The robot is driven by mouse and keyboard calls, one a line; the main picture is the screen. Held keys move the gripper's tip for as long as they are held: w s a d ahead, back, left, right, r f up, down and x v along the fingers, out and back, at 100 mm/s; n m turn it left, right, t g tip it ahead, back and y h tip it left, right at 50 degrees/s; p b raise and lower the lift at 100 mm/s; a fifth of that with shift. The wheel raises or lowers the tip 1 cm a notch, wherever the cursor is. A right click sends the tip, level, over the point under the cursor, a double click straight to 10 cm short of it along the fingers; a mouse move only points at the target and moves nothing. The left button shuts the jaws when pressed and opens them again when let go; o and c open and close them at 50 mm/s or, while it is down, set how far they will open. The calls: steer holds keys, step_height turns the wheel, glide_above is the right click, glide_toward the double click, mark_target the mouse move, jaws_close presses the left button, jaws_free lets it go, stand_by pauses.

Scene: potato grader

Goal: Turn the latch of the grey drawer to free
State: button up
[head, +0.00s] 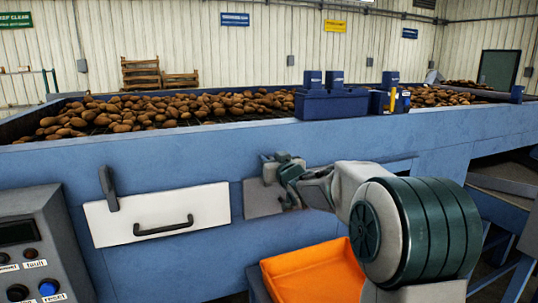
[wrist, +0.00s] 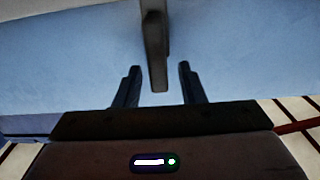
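The grey drawer (head: 258,203) is a grey front in the blue machine side, right of the white drawer, and my gripper and arm cover much of it. My gripper (head: 272,166) is in front of its upper part. In the wrist view my gripper (wrist: 158,67) is open, with its two dark fingers apart. A dark bar-shaped latch (wrist: 155,40) reaches down between the fingers, with a gap visible on each side. In the head view the grey drawer's latch is hidden or cannot be told from my gripper.
The white drawer (head: 158,213) has a black handle and its own dark upright latch (head: 108,188). A grey control box (head: 40,240) stands at the lower left. An orange tray (head: 315,273) is below my arm. Potatoes lie on the conveyor above.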

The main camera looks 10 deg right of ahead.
steer(key=shift+w+a, duration=0.2)
steer(key=shift+w, duration=0.8)
jaws_close()
